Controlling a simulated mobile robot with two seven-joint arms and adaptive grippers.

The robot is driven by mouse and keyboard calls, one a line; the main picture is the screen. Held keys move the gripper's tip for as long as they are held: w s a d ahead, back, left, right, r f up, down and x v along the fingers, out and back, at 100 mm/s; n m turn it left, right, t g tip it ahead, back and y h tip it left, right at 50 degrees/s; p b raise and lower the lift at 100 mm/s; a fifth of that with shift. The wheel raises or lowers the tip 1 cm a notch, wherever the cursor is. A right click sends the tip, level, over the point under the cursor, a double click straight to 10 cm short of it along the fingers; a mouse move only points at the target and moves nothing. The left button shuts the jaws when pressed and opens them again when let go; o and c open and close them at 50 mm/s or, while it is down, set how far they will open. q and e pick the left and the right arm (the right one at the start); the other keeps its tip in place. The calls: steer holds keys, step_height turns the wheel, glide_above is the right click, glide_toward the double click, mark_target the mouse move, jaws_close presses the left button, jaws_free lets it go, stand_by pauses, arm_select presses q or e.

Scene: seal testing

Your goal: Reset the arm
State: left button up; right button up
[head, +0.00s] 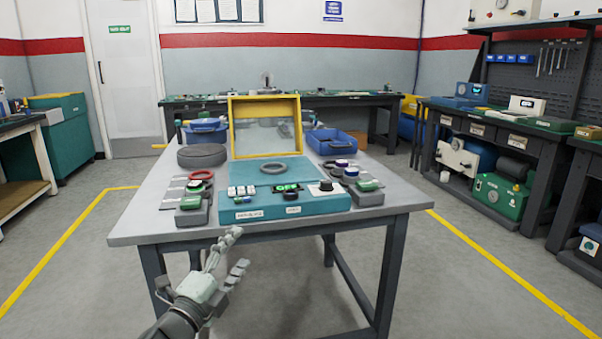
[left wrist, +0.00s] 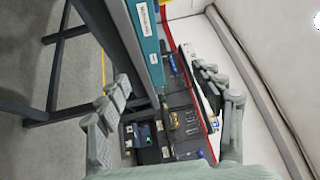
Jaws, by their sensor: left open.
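My left gripper (head: 228,262) is in front of the near edge of the grey table, low in the head view. Its fingers are spread apart with nothing between them. The left wrist view also shows its open fingers (left wrist: 172,100) at both sides. My left arm comes in from the bottom of the head view. My right gripper is not in view. On the table (head: 385,212) stands a teal testing device (head: 300,204) with a yellow-framed clear cover (head: 265,127) standing up and a dark ring (head: 274,167) on top.
A red ring (head: 201,175) and a round grey disc (head: 202,155) lie left on the table. A blue bin (head: 337,142) stands at its back right. Workbenches line the back and right walls. Floor around the table is clear, with yellow lines.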

arm_select(q)
steer(key=s+a+f+n+g+y, duration=0.2)
steer(key=s+a+f+n, duration=0.15)
steer(key=f, duration=0.45)
steer(key=s+a+f+n+g+y, duration=0.2)
steer(key=s+a+f+n+y, duration=0.1)
steer(key=f+n, duration=0.3)
steer(key=s+a+f+n+g+y, duration=0.2)
steer(key=s+a+f+n, duration=0.1)
steer(key=f, duration=0.6)
steer(key=s+a+f+n+g, duration=0.2)
steer(key=s+f+n+g, duration=0.2)
steer(key=s+f, duration=0.4)
steer(key=s+a+f+n+g+y, duration=0.1)
steer(key=s+f+n+g, duration=0.2)
steer(key=s+f, duration=0.6)
steer(key=s+g, duration=0.1)
steer(key=s, duration=0.6)
steer(key=shift+s+a+f+n+g, duration=0.15)
steer(key=shift+s+a+n+g, duration=0.1)
steer(key=shift+a+n+g, duration=0.15)
